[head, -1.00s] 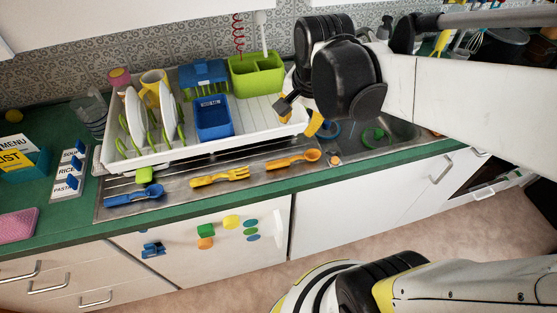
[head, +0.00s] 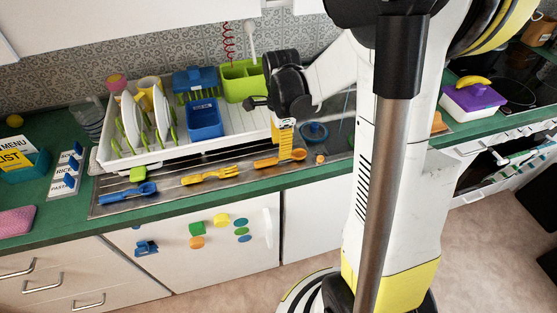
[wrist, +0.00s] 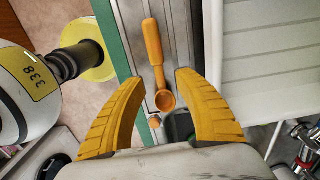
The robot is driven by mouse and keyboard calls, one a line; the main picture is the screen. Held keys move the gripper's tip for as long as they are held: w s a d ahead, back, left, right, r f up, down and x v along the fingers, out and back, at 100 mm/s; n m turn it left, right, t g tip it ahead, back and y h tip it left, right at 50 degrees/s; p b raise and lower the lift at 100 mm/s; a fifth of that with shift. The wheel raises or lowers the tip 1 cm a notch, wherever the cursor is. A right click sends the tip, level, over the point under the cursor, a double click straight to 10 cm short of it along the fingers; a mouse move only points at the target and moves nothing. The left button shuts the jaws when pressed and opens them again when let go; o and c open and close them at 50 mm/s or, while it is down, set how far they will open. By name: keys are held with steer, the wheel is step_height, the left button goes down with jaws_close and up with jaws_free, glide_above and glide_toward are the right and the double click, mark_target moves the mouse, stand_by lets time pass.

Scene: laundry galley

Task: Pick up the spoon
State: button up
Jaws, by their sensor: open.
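The orange spoon (head: 278,159) lies on the steel drainboard beside the sink, near the counter's front edge, its bowl to the right. In the wrist view the spoon (wrist: 153,45) has its handle pointing away and its bowl toward my palm, between the two yellow fingers. My gripper (head: 286,150) is open and empty above the bowl end of the spoon. In the wrist view my gripper (wrist: 160,79) has its fingertips on either side of the spoon, apart from it. The exact height above the spoon is hard to tell.
A yellow fork (head: 208,176) and a blue utensil (head: 127,194) lie to the left on the drainboard. The white dish rack (head: 180,145) with plates stands behind. A small orange piece (head: 320,159) lies just right of the spoon. The sink is partly hidden by my arm.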

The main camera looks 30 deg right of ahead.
step_height(320, 180, down, 5)
steer(key=shift+s+d+r+b, duration=0.1)
steer(key=shift+d+b, duration=0.05)
steer(key=shift+b, duration=1)
jaws_close()
steer(key=shift+r, duration=0.1)
